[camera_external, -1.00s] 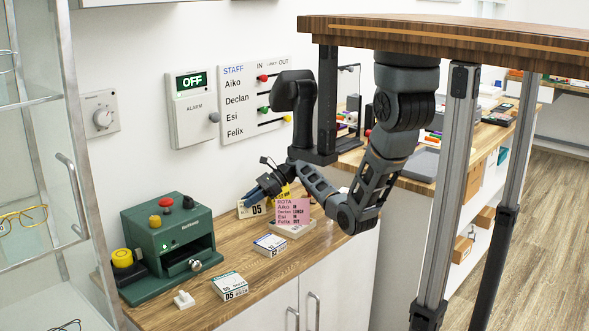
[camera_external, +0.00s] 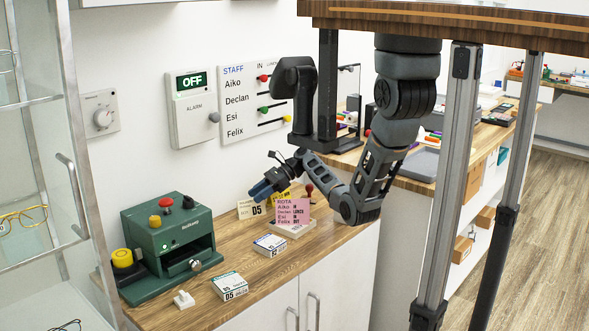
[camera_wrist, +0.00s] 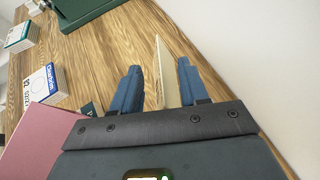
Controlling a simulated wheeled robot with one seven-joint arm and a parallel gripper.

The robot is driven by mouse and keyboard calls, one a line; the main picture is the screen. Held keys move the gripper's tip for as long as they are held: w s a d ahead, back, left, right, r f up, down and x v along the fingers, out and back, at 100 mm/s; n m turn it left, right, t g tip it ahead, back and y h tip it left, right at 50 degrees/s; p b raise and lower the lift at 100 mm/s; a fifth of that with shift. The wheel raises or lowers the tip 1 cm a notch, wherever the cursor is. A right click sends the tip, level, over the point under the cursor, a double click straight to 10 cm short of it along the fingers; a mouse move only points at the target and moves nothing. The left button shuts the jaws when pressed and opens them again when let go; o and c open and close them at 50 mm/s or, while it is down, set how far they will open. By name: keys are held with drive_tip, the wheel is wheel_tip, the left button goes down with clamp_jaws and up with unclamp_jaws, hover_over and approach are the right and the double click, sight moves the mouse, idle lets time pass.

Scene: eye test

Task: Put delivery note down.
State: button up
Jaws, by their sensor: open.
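A cream card marked D5 (camera_external: 246,210), probably the delivery note, stands tilted on the wooden counter near the wall. A yellow card (camera_external: 284,198) is just right of it, partly hidden. My gripper (camera_external: 262,188) is open, with its blue fingers just above the cream card. In the wrist view a pale card (camera_wrist: 164,72) shows nearly edge-on between the spread fingers of my gripper (camera_wrist: 156,84), with a gap on both sides. It seems to be the same cream card. Its lower end is partly hidden by the gripper body.
A pink rota card (camera_external: 292,212) on a pale base stands close in front of my gripper. Small labelled boxes (camera_external: 270,245) (camera_external: 230,287) lie nearer the front. A green machine (camera_external: 168,243) stands left. A red-topped knob (camera_external: 309,188) is right. The wall is close behind.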

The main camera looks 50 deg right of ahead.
drive_tip(key=p+v, duration=0.5)
drive_tip(key=v, duration=0.3)
drive_tip(key=shift+d, duration=0.2)
